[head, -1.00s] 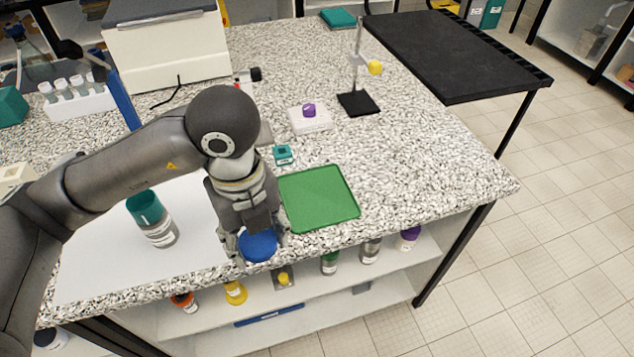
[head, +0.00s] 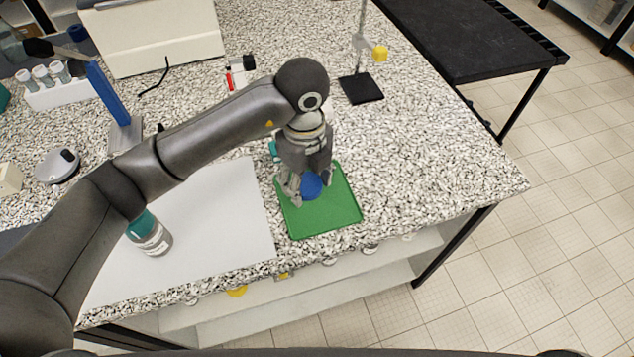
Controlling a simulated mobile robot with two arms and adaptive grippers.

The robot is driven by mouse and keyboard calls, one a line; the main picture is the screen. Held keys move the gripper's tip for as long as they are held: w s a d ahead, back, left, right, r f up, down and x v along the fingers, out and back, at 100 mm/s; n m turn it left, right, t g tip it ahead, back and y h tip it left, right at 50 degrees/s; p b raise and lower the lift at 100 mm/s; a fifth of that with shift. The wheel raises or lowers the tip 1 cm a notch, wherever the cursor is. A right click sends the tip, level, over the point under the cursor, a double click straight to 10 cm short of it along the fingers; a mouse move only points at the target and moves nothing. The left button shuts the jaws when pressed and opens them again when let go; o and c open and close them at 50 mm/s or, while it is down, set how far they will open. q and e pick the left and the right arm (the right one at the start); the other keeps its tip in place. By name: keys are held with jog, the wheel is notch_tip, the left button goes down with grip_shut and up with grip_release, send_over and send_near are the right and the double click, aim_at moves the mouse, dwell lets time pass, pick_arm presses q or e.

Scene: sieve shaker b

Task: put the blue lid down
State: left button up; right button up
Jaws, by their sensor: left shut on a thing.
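The blue lid (head: 311,186) is held between the fingers of my left gripper (head: 309,190), which is shut on it. The lid is over the green tray (head: 325,220); I cannot tell whether it touches the tray. The gripper points down and hides the back part of the tray. My right gripper is not in view.
A jar with a teal lid (head: 149,234) stands on the white mat (head: 222,215) to the left. A retort stand (head: 361,88) is behind the tray, and a white tube rack (head: 55,93) is at the back left. The speckled counter right of the tray is clear.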

aim_at(316, 181)
pick_arm(q)
jog(key=f, duration=0.1)
jog(key=w+d, duration=0.1)
jog(key=f, duration=0.1)
jog(key=shift+w+d+f, duration=0.25)
jog(key=shift+w+f, duration=0.1)
jog(key=shift+w+d+f+p, duration=0.15)
jog(key=shift+f+p, duration=0.05)
jog(key=shift+p, duration=0.15)
notch_tip(316, 181, down, 3)
jog(key=shift+w+p, duration=0.15)
jog(key=shift+p, duration=0.75)
jog(key=shift+f, duration=0.3)
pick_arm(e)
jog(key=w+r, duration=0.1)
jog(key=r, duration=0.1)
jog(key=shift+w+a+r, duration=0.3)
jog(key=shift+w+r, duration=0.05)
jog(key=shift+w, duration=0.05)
pick_arm(q)
jog(key=o, duration=0.7)
jog(key=shift+f, duration=0.1)
jog(key=shift+c, duration=0.2)
jog(key=o, duration=0.5)
jog(key=shift+c, duration=0.2)
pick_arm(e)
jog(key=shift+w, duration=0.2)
